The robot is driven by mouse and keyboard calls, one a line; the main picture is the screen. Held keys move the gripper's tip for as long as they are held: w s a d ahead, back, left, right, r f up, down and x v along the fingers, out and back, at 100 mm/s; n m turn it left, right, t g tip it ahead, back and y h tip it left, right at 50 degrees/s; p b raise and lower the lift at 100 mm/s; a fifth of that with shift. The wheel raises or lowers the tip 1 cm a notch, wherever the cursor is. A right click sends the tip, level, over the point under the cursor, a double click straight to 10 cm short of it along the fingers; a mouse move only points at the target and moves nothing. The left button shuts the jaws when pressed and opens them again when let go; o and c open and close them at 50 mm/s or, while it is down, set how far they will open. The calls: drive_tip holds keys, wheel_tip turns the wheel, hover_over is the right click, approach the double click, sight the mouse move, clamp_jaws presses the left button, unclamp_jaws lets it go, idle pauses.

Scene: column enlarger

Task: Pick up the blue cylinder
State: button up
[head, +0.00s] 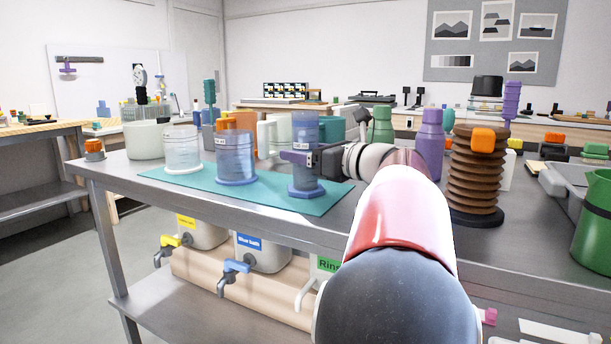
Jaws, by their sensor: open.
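The blue cylinder (305,129) is a tall, see-through blue measuring cylinder with a wider foot. It stands upright on a teal mat (262,199) on the metal bench. My gripper (299,158) reaches in from the right at the cylinder's mid-height. Its jaws are open. One dark finger with a purple-grey tip crosses in front of the cylinder. The other finger is hidden, so I cannot tell whether it lies behind the cylinder or whether either finger touches it.
A blue see-through beaker (236,158) and a clear beaker (183,150) stand left of the cylinder on the mat. Behind are an orange-capped brown bottle (242,122) and a teal container (331,127). A purple bottle (430,140) and brown bellows bottle (474,180) stand right of my arm.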

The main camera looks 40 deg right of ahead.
drive_tip(key=shift+x, duration=1.3)
drive_tip(key=shift+r, duration=0.1)
drive_tip(key=c, duration=1.5)
drive_tip(key=shift+c, duration=0.2)
wheel_tip(320, 180, up, 20)
drive_tip(key=p, duration=0.2)
drive_tip(key=o, duration=0.8)
clamp_jaws()
